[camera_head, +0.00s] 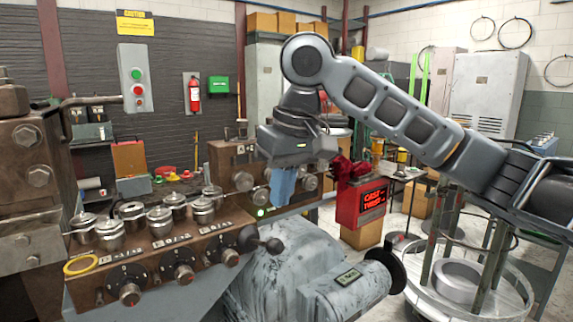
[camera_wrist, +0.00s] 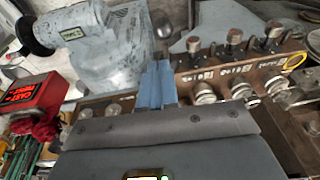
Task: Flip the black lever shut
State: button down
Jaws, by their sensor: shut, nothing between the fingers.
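The black lever (camera_head: 262,242) sticks out at the right end of the brown front panel, with a round hub and a ball knob pointing right. In the wrist view a dark knob that looks like this lever (camera_wrist: 163,31) shows just beyond the fingertips. My gripper (camera_head: 282,203) points down with its blue fingers together and empty. It hangs above and slightly right of the lever in the head view, apart from it. The closed fingers (camera_wrist: 157,66) also show in the wrist view.
A grey motor housing (camera_head: 345,291) lies below and right. A red box (camera_head: 362,203) stands behind on the right. A round metal rack (camera_head: 470,290) is at far right.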

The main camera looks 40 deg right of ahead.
aim_at(267, 247)
jog(key=f, duration=0.3)
jog(key=a+f, duration=0.1)
jog(key=f, duration=0.1)
jog(key=shift+s+f, duration=0.2)
jog(key=shift+f, duration=0.1)
